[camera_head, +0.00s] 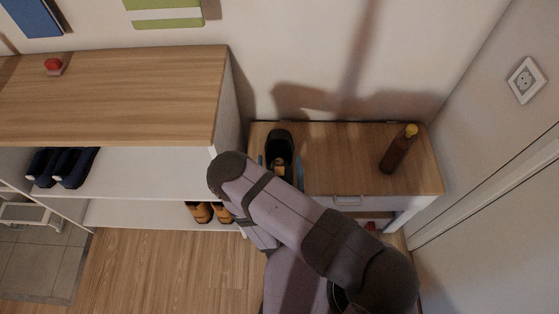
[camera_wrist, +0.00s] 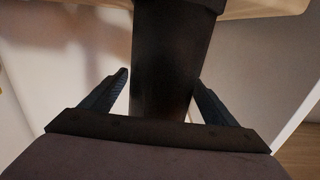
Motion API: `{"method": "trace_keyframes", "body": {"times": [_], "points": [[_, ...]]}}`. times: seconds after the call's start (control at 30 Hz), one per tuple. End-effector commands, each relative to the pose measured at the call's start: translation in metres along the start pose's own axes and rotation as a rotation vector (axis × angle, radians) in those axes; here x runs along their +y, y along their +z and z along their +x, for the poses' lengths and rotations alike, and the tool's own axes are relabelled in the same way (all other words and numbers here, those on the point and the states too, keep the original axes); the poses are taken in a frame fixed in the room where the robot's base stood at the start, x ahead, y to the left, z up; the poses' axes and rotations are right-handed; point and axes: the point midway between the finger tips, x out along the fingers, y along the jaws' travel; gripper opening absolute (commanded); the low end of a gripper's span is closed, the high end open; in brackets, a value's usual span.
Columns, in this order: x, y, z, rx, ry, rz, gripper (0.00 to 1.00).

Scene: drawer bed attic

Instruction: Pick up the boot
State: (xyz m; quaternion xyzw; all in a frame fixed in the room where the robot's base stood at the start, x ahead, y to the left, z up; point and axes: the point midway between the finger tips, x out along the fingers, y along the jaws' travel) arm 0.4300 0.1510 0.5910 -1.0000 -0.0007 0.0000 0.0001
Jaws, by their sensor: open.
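The black boot (camera_head: 280,147) stands upright on the left end of the low wooden cabinet top, its opening showing a brown inside. My arm hides its lower part in the head view. In the wrist view the boot's dark shaft (camera_wrist: 172,60) rises between the two blue fingers of my gripper (camera_wrist: 161,80). The fingers are open, one on each side of the boot, with gaps visible on both sides. In the head view my gripper (camera_head: 281,168) is mostly hidden behind the arm, with bits of blue finger showing beside the boot.
A brown bottle (camera_head: 398,151) with a yellow cap stands on the right of the low cabinet (camera_head: 335,150). A taller shoe cabinet (camera_head: 130,95) is close on the left, with dark shoes (camera_head: 75,166) and orange-brown shoes (camera_head: 200,212) on its shelves. The cabinet top's middle is clear.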

Motion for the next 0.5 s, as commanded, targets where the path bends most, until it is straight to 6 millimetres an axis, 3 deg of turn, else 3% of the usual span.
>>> {"method": "trace_keyframes", "body": {"times": [0.2,0.5], "points": [[0.001,0.000,0.017,0.000,0.002,0.001,0.81],[0.000,0.000,0.020,0.000,0.000,0.000,0.81]]}}
